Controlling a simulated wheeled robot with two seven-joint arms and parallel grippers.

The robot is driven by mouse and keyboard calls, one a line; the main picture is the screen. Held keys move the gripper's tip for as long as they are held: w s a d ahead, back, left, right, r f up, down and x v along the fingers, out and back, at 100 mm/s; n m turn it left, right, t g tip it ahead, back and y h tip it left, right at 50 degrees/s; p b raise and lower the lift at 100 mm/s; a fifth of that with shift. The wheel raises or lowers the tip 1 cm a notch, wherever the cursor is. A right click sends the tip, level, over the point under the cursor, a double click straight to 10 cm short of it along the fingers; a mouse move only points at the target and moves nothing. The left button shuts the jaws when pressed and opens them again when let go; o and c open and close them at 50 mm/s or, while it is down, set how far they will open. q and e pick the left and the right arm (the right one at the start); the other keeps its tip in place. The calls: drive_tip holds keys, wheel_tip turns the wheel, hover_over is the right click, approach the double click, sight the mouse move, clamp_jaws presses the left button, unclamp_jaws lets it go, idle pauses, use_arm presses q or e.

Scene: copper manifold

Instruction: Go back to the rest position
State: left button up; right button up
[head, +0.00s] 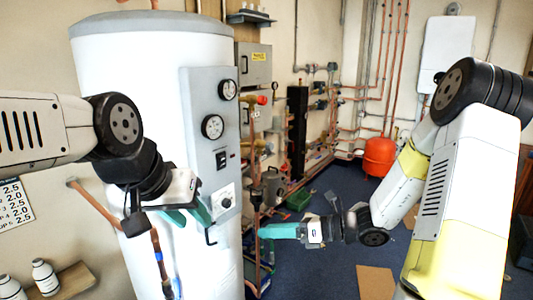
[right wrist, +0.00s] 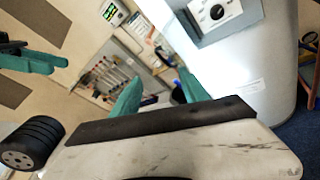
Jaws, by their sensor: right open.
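No held object shows in either gripper.
A large white cylinder (head: 150,85) with a grey gauge panel (head: 209,135) stands close in front. Copper pipes (head: 392,75) and a red vessel (head: 379,156) are at the back. A shelf with bottles (head: 45,277) is lower left. Blue floor (head: 335,265) is partly clear.

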drive_tip(key=s+d+r+n+g+h, duration=0.1)
drive_tip(key=s+r+n+g+h, duration=0.15)
drive_tip(key=s+n, duration=0.4)
drive_tip(key=s+d+r+n+g+h, duration=0.1)
drive_tip(key=s+r+n+h, duration=0.25)
drive_tip(key=n, duration=0.55)
drive_tip(key=s+d+r+n+t+h, duration=0.4)
drive_tip(key=d+r+n+t+h, duration=0.2)
drive_tip(key=d+n, duration=0.4)
wheel_tip(320, 180, up, 2)
drive_tip(key=shift+s+d+r+n+h, duration=0.15)
drive_tip(key=shift+s+d+n+h, duration=0.1)
drive_tip(key=shift+n+h, duration=0.35)
use_arm(q)
drive_tip(key=shift+c, duration=0.3)
